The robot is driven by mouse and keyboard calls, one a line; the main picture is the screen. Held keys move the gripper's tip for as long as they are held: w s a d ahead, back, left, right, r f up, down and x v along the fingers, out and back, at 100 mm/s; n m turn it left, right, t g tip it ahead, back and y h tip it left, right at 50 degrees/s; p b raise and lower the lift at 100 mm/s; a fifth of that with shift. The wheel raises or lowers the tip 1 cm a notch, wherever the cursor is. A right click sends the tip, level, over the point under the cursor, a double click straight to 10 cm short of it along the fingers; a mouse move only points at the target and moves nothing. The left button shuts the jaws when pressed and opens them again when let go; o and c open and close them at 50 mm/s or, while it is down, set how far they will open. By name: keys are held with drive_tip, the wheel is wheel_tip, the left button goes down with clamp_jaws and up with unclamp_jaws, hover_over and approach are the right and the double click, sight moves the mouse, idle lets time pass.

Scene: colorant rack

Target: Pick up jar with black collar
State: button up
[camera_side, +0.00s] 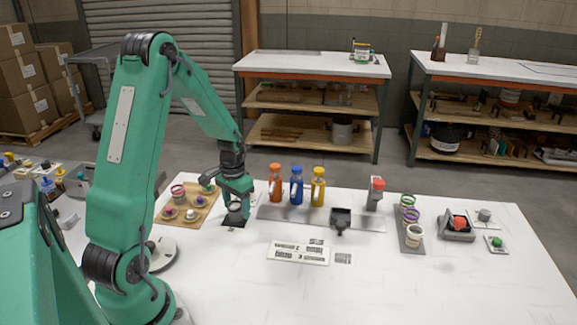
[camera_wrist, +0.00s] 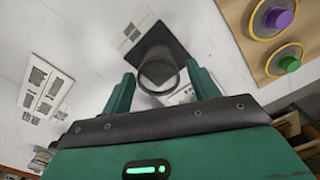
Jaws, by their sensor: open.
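A clear jar with a black collar (camera_wrist: 157,72) shows in the wrist view, between the two fingers of my gripper (camera_wrist: 160,78). The jar is at the near edge of a black square pad (camera_wrist: 165,42), which also shows on the table in the side view (camera_side: 231,224). In the side view my gripper (camera_side: 237,207) is low over that pad, fingers pointing down, and largely hides the jar. The fingers are open, with the jar between them; whether either finger touches it cannot be told.
A wooden board with jars and coloured knobs (camera_side: 204,210) lies close on the left. Orange (camera_side: 275,184), blue (camera_side: 296,187) and yellow (camera_side: 318,187) bottles stand on a grey strip to the right. A tray with collared jars (camera_side: 404,246) is farther right.

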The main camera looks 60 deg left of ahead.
drive_tip(key=c, duration=1.1)
drive_tip(key=shift+o, duration=0.2)
drive_tip(key=shift+r, duration=0.15)
drive_tip(key=shift+r, duration=0.55)
drive_tip(key=r, duration=0.3)
drive_tip(key=shift+d, duration=0.25)
drive_tip(key=d+r, duration=0.6)
drive_tip(key=d, duration=0.5)
drive_tip(key=shift+w+r, duration=0.3)
drive_tip(key=shift+w, duration=0.1)
